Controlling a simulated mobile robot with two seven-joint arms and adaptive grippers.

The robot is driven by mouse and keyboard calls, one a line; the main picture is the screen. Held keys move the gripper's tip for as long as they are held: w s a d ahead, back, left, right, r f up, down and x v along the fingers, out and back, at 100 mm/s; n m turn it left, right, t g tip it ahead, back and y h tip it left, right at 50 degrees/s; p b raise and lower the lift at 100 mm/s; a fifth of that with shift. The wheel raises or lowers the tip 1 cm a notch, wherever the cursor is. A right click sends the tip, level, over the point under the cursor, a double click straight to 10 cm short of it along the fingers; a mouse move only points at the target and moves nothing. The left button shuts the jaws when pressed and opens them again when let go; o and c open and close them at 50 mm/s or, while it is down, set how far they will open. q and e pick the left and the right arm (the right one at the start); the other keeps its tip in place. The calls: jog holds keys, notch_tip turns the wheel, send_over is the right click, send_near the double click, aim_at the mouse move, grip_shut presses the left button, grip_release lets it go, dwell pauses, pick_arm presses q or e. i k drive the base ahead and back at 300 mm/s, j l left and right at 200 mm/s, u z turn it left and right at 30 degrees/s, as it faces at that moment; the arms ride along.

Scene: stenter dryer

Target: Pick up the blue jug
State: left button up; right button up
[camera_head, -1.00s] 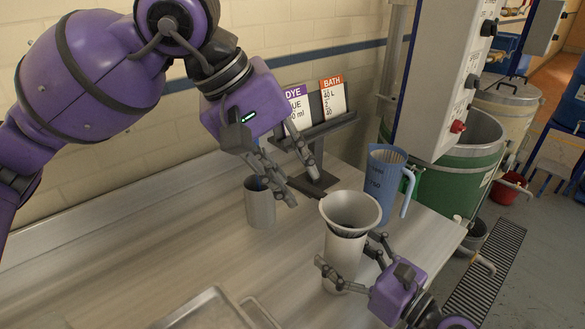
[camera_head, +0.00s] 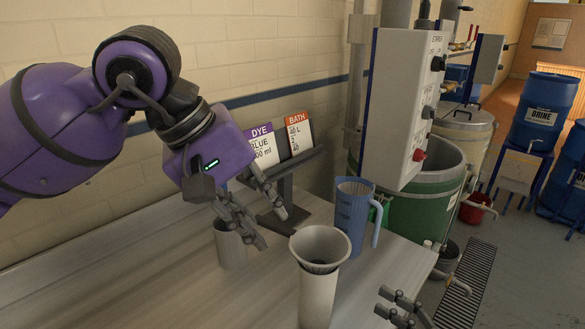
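The blue jug (camera_head: 353,205) stands upright on the table right of centre, its handle towards the right. It is clear of both grippers. My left gripper (camera_head: 273,228) is open and empty, fingers pointing down, to the left of the jug. It is in front of the upper part of a grey cup (camera_head: 231,249); I cannot tell if they touch. My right gripper (camera_head: 383,302) shows only in part at the bottom edge, nearer than the jug. Its fingers hold nothing that I can see, and their opening is unclear.
A white container with a wide funnel (camera_head: 320,246) on top stands in front of the jug. A sign stand (camera_head: 290,188) with dye and bath cards is behind. A control box (camera_head: 405,110) and green vat (camera_head: 420,205) stand beyond the table's right side. The table's left (camera_head: 130,270) is bare.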

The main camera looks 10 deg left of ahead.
aim_at(353, 200)
jog(key=k+l, duration=0.2)
jog(key=l, duration=0.2)
jog(key=k+l, duration=0.2)
jog(key=l, duration=0.15)
jog(key=k+l, duration=0.15)
jog(key=l, duration=0.25)
